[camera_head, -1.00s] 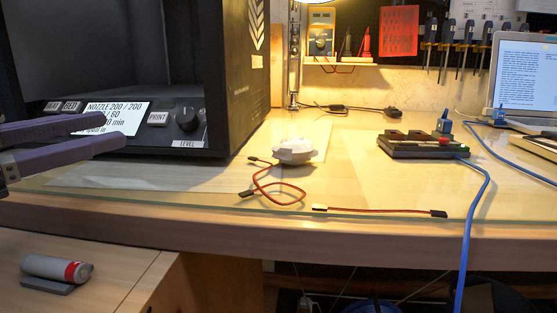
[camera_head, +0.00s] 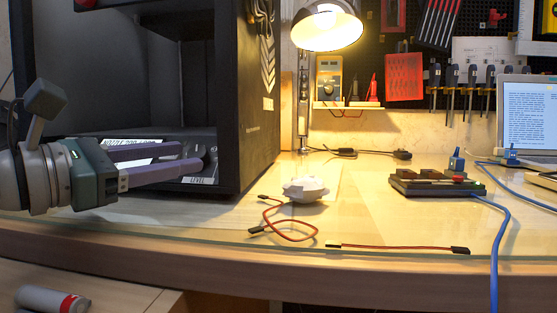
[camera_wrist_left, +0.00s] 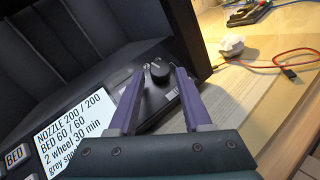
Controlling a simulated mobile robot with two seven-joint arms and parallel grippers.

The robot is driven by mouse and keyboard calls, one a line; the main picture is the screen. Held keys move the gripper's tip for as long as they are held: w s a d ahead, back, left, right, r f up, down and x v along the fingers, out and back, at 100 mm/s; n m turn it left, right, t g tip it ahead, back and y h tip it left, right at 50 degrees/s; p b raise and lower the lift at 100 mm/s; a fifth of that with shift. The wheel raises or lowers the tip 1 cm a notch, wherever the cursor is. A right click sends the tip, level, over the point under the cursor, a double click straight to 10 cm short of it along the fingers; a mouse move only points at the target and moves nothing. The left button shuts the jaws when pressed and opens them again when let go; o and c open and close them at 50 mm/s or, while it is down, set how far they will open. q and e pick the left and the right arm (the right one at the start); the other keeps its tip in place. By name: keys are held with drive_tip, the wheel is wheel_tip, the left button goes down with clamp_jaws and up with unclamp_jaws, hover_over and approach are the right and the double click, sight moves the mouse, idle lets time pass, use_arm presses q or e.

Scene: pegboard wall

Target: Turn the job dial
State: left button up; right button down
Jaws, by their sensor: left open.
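The dial is a round black knob (camera_wrist_left: 159,70) with a light pointer mark, on the front panel of the dark printer (camera_head: 236,90). In the head view the dial (camera_head: 209,153) shows just past my left gripper (camera_head: 193,159), partly behind its fingers. In the left wrist view the dial appears between the two purple fingertips of my left gripper (camera_wrist_left: 158,78). The fingers are apart with nothing held; I cannot tell whether they touch the dial. The lit display (camera_wrist_left: 75,130) reads nozzle and bed figures. My right gripper is out of view.
A white faceted object (camera_head: 306,189) and red-black cables (camera_head: 398,248) lie on the glass-topped bench right of the printer. A dark box (camera_head: 435,184) with a blue cable sits further right. A lamp (camera_head: 327,26) hangs above. A spray-can-like cylinder (camera_head: 50,299) lies lower left.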

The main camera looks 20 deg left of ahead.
use_arm(q)
drive_tip(key=shift+x, duration=0.8)
drive_tip(key=shift+c, duration=0.2)
clamp_jaws()
